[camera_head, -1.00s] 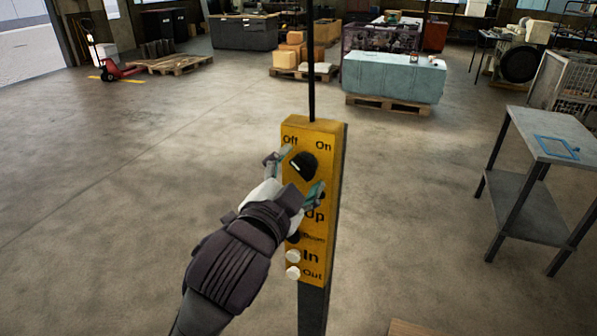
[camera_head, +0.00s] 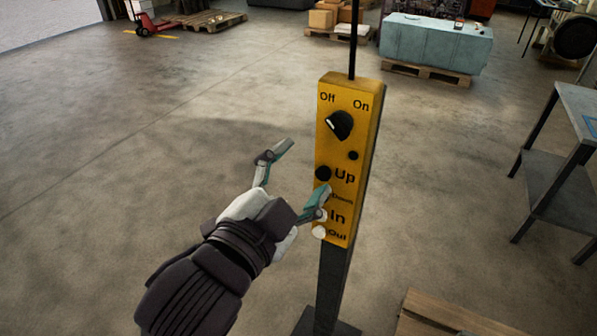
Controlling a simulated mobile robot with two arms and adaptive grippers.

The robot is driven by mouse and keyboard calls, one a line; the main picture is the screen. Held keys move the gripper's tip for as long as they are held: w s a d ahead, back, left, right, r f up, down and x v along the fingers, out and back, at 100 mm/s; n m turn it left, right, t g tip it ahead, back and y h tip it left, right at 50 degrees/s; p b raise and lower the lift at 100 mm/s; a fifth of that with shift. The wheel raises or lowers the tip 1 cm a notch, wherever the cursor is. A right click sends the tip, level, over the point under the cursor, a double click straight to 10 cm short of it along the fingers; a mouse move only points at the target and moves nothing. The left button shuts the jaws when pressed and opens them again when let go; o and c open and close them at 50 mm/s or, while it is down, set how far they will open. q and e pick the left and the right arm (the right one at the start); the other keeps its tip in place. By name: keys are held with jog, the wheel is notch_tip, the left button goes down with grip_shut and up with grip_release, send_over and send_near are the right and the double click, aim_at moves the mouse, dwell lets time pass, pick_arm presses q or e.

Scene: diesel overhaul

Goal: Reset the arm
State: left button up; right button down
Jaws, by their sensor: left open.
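My left gripper (camera_head: 292,178) is open and empty in the head view, left of and in front of the yellow control box (camera_head: 347,110). One finger stands apart from the box on its left. The other finger overlaps the box's lower left part near the "Down" and "In" labels; I cannot tell whether it touches. The black knob (camera_head: 339,124) at the box's top sits between "Off" and "On", its white mark towards the lower left. The black "Up" button (camera_head: 323,173) and the white "Out" button (camera_head: 319,232) show. The "Down" button is hidden. My right gripper is not in view.
The box stands on a dark post (camera_head: 332,280) with a cable rising from its top. A grey metal table (camera_head: 553,185) is at the right, a wooden pallet (camera_head: 430,315) at the bottom right. A teal block (camera_head: 436,42) lies on a pallet behind.

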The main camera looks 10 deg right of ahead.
pick_arm(q)
jog(key=shift+s, duration=0.1)
dwell(0.3)
